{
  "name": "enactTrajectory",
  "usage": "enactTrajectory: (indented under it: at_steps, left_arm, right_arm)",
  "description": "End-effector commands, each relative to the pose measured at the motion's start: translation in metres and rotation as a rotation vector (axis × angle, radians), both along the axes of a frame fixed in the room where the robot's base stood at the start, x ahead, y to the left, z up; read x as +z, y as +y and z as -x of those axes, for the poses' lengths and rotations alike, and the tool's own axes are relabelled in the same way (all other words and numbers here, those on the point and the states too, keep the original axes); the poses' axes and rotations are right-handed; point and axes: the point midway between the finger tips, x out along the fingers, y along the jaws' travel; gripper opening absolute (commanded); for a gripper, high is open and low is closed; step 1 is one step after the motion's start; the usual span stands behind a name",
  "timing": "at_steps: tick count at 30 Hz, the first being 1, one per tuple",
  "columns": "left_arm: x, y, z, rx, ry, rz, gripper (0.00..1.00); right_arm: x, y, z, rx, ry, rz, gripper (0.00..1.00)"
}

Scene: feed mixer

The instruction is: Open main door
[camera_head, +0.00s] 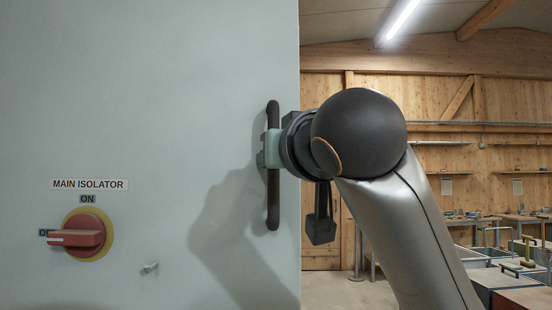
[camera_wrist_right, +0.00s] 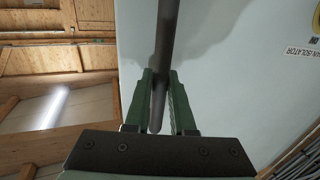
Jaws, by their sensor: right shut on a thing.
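The main door (camera_head: 150,110) is a large pale grey-green panel filling the left of the head view. Its handle (camera_head: 273,205) is a dark vertical bar near the door's right edge. My right gripper (camera_head: 268,149) is at the upper middle of the handle, its green fingers around the bar. In the right wrist view the handle (camera_wrist_right: 165,45) runs between the two green fingers of my right gripper (camera_wrist_right: 161,105), which is shut on it. Whether the door stands slightly ajar cannot be told. My left gripper is not in view.
A red rotary switch (camera_head: 85,236) on a yellow disc sits low on the door under a MAIN ISOLATOR label (camera_head: 89,184). A small metal lock or knob (camera_head: 150,268) is to its right. Workbenches (camera_head: 500,270) stand in the wooden hall behind, at right.

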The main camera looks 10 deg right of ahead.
Motion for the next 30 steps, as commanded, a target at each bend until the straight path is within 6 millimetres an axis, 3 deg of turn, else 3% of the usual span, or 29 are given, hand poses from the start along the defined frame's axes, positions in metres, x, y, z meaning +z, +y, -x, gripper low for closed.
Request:
enactTrajectory:
  at_steps: [14, 15, 22, 30]
  left_arm:
    - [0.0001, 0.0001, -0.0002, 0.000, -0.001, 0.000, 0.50]
    - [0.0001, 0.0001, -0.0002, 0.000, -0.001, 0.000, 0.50]
    - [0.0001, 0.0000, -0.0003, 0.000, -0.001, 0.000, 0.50]
    - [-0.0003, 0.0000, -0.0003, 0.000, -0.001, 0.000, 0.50]
  right_arm:
    - [0.0017, 0.0017, 0.0015, 0.005, -0.005, 0.000, 0.00]
    - [0.0017, 0.0017, 0.0015, 0.005, -0.005, 0.000, 0.23]
    - [0.0010, 0.0014, 0.0011, 0.003, -0.003, -0.001, 0.49]
    - [0.0004, 0.0009, 0.0011, 0.002, -0.002, 0.000, 0.52]
